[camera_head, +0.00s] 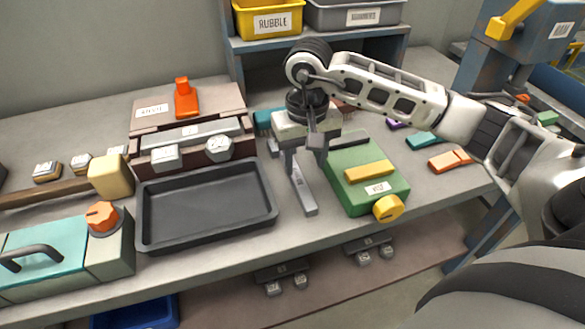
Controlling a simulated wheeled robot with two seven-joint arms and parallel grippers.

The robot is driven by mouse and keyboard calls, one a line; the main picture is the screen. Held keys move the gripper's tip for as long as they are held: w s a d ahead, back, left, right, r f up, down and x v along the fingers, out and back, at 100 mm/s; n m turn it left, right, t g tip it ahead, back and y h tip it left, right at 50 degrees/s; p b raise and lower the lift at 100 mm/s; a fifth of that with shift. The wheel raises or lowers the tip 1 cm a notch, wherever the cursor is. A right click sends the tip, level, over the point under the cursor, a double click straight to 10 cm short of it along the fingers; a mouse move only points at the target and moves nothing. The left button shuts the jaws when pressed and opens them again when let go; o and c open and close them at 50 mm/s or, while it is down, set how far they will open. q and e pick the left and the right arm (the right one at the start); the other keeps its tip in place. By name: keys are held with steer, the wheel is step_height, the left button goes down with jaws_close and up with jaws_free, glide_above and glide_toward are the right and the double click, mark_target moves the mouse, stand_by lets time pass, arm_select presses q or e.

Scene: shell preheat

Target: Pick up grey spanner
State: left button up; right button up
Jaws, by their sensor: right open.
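A long grey bar that looks like the grey spanner (304,196) lies on the bench between the dark tray and the green box. Its near end is in plain view; its far end is partly hidden by my right gripper. My right gripper (302,168) points down over the spanner's far part with its fingers apart. I cannot tell whether the fingers touch the spanner. My left gripper is not in view.
An empty dark tray (206,243) lies left of the spanner. A green box (345,192) with a yellow knob (388,208) stands close on the right. Behind are a shelf with a yellow rubble bin (268,20) and a brown block with an orange handle (186,103).

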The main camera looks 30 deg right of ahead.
mark_target(300, 183)
steer(key=shift+w+a+f+p, duration=0.1)
steer(key=shift+a+f+p, duration=0.15)
steer(key=shift+f, duration=1.15)
steer(key=shift+a+f+p, duration=0.15)
steer(key=shift+f+p, duration=0.1)
steer(key=shift+f, duration=1.1)
jaws_close()
